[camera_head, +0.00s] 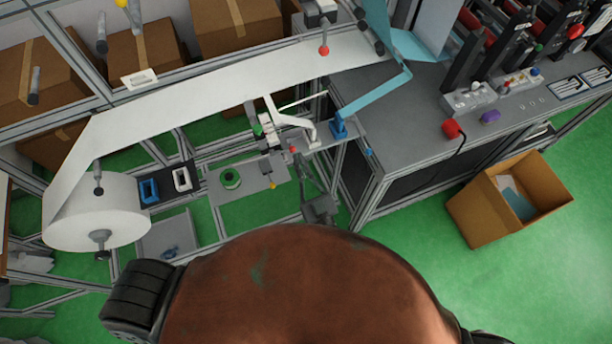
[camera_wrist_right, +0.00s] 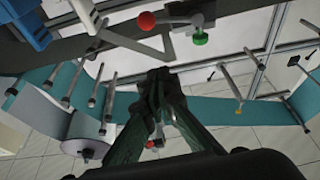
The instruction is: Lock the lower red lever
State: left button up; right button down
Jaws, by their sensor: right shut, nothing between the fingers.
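The lower red lever has a red ball knob (camera_head: 293,150) and sits on the white mechanism at the middle of the head view. Another red-knobbed lever (camera_head: 323,50) hangs higher, by the white web. My right gripper (camera_head: 304,172) is shut and empty, just below the lower lever, its small fingers hard to make out. In the right wrist view my right gripper (camera_wrist_right: 160,82) has its fingertips together. A red ball lever (camera_wrist_right: 147,20) with a green knob (camera_wrist_right: 200,38) beside it lies beyond the tips, apart from them. A smaller red knob (camera_wrist_right: 150,144) shows between the fingers. My left gripper is not in view.
The white web (camera_head: 215,80) runs from a large roll (camera_head: 95,212) at left. A blue arm (camera_head: 375,97) and the grey machine table (camera_head: 420,125) stand close on the right. A cardboard box (camera_head: 475,215) is on the green floor. Several metal rollers surround the wrist view.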

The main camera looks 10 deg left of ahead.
jog(key=w+a+f, duration=0.1)
jog(key=w+f+b, duration=0.1)
jog(key=w+f, duration=0.1)
jog(key=shift+a, duration=0.4)
